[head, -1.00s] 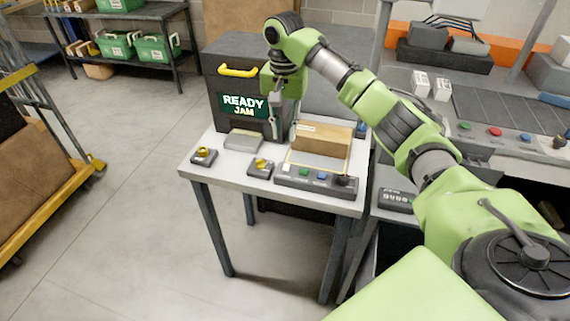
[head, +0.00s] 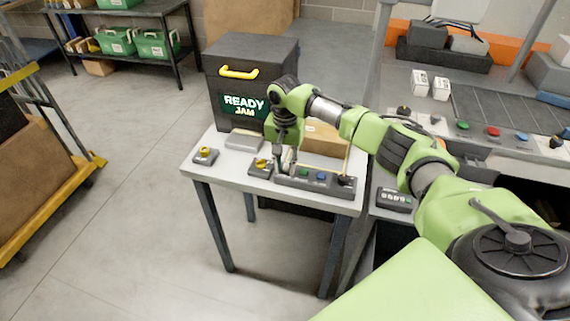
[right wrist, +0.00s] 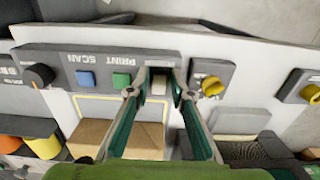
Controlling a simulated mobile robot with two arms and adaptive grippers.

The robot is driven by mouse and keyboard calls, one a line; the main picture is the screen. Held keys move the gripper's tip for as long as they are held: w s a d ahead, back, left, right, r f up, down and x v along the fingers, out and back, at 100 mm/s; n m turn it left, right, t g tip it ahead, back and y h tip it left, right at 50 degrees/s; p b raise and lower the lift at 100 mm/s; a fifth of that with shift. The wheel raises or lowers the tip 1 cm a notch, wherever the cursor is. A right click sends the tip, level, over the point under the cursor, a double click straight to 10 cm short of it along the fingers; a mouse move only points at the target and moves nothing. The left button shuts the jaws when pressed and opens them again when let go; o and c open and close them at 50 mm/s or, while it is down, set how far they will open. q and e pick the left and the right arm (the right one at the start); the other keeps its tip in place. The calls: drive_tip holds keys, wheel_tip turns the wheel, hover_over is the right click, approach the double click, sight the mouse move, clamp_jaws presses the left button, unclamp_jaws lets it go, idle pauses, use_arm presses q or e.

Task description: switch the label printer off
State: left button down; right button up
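The dark label printer (head: 228,72) stands at the back of the small white table, with a yellow handle and a lit screen reading READY JAM. At the table's front edge is a grey control strip (head: 325,186) with a green PRINT button (right wrist: 122,80), a blue SCAN button (right wrist: 86,79) and a black knob (right wrist: 40,75). A pale rocker-like piece (right wrist: 158,86) is at the strip's end beside the green button. My right gripper (head: 284,170) points down over that end; in the right wrist view its fingers (right wrist: 160,82) are apart, either side of the pale piece. Contact cannot be told.
Two small boxes with yellow knobs, one (head: 261,168) close beside the strip and one (head: 205,156) farther left, stand on the table. A brown carton (head: 325,140) lies behind the strip. A conveyor bench with coloured buttons (head: 492,131) is at right.

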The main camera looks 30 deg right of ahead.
clamp_jaws()
